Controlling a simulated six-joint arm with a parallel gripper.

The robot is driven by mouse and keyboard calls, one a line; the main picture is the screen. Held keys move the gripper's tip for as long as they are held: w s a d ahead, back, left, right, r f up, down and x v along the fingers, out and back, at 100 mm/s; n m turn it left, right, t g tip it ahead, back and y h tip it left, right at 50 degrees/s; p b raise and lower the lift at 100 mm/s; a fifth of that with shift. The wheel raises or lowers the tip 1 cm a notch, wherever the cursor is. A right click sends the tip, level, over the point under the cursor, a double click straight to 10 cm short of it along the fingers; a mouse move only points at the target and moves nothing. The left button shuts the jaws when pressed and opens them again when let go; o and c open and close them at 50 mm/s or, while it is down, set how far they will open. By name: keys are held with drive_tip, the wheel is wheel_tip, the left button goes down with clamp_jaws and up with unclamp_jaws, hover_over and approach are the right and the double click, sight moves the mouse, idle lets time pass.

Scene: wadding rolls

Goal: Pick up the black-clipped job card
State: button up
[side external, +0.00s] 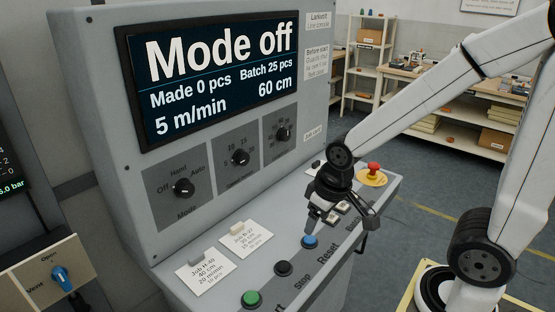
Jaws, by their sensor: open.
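My gripper (340,220) is open above the right part of the console's sloping desk, close to the blue button (310,242). A small dark piece (316,163) with a bit of white beside it shows behind my gripper; it may be the black-clipped job card, but my gripper hides most of it and I cannot tell. Two other white cards lie on the desk to the left: Job H-40 (206,277) with a grey clip, and Job N-27 (240,241) with a pale clip.
A red emergency knob (373,168) on a yellow base stands right of my gripper. Black (283,268) and green (250,298) buttons line the desk's front. The upright panel (120,200) with display and dials rises behind. Shelves are far back.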

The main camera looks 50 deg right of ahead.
drive_tip(key=w+v, duration=0.2)
drive_tip(key=v, duration=0.6)
drive_tip(key=m+g+h, duration=0.1)
drive_tip(key=m+h, duration=0.5)
drive_tip(key=m, duration=1)
hover_over(315, 163)
drive_tip(key=a, duration=0.5)
drive_tip(key=f, duration=1)
drive_tip(key=s+f, duration=0.1)
drive_tip(key=f, duration=0.3)
drive_tip(key=shift+d+f, duration=0.2)
drive_tip(key=shift+f, duration=0.2)
drive_tip(key=shift+x, duration=1.3)
drive_tip(key=shift+d+f, duration=0.1)
drive_tip(key=shift+x, duration=2.45)
drive_tip(key=shift+s+d, duration=0.1)
drive_tip(key=shift+d, duration=0.05)
